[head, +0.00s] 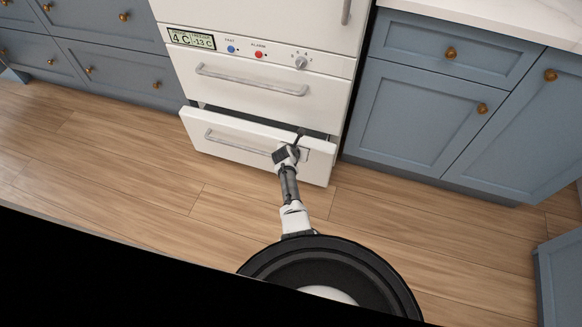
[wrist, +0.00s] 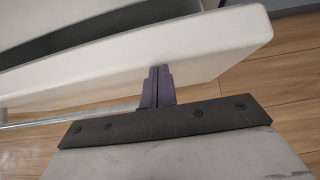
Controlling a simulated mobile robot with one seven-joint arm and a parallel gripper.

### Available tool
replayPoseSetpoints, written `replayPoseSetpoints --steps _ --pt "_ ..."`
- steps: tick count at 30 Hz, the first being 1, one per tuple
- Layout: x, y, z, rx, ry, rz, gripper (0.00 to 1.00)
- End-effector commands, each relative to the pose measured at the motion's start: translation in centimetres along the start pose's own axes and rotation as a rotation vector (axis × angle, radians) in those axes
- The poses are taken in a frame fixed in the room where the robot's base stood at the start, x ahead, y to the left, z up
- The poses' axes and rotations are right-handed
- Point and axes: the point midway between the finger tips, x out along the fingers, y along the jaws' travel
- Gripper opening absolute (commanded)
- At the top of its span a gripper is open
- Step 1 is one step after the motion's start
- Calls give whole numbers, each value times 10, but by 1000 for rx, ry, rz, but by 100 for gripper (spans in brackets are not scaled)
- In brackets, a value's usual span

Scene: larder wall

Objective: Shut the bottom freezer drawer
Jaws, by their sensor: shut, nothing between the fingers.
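The white bottom freezer drawer (head: 233,140) stands partly open in the head view, with a dark gap above its front panel. Its long bar handle (head: 232,143) runs across the front. Part of the drawer front and the handle's right end are hidden behind my arm.
Above is a closed upper drawer (head: 245,90) with a control panel (head: 250,52). Blue cabinets with brass knobs stand at the left (head: 105,62) and right (head: 415,115). The wooden floor (head: 180,195) before the drawer is clear apart from my arm and base.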

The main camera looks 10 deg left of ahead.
Motion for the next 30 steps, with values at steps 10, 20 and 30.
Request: replayPoseSetpoints --steps 10,20,30 --pt "26 0 24 -1 0 0 0" --pt "27 0 26 0 1 1 0" --pt "23 4 24 -2 1 0 0"
